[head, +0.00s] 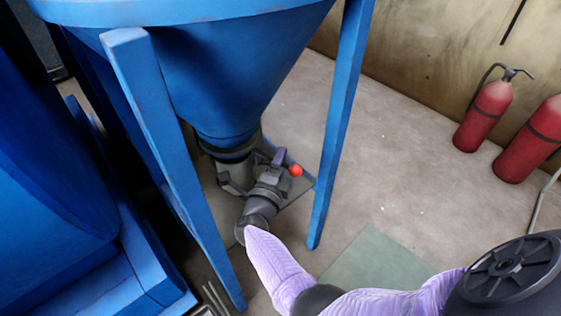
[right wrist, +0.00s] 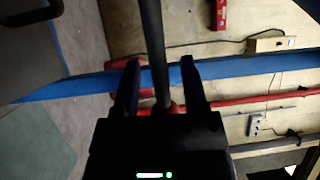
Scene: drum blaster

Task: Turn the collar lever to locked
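The collar (head: 228,150) is a dark ring assembly below the blue hopper's cone. A red ball knob (head: 296,170) shows just right of my right gripper in the head view; the lever behind it is largely hidden. My right gripper (head: 274,165) is up at the collar, its fingers hard to separate there. In the right wrist view its two dark fingers (right wrist: 160,80) stand apart, with a dark rod (right wrist: 153,40) passing between them. Gaps show beside the rod, and I cannot tell whether it touches a finger. My left gripper is out of view.
The blue hopper (head: 220,70) stands on blue legs (head: 340,120), with one leg (head: 165,140) close left of my right forearm. Two red fire extinguishers (head: 484,112) (head: 533,140) stand by the wall. The floor between is clear, with a green mat (head: 375,262).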

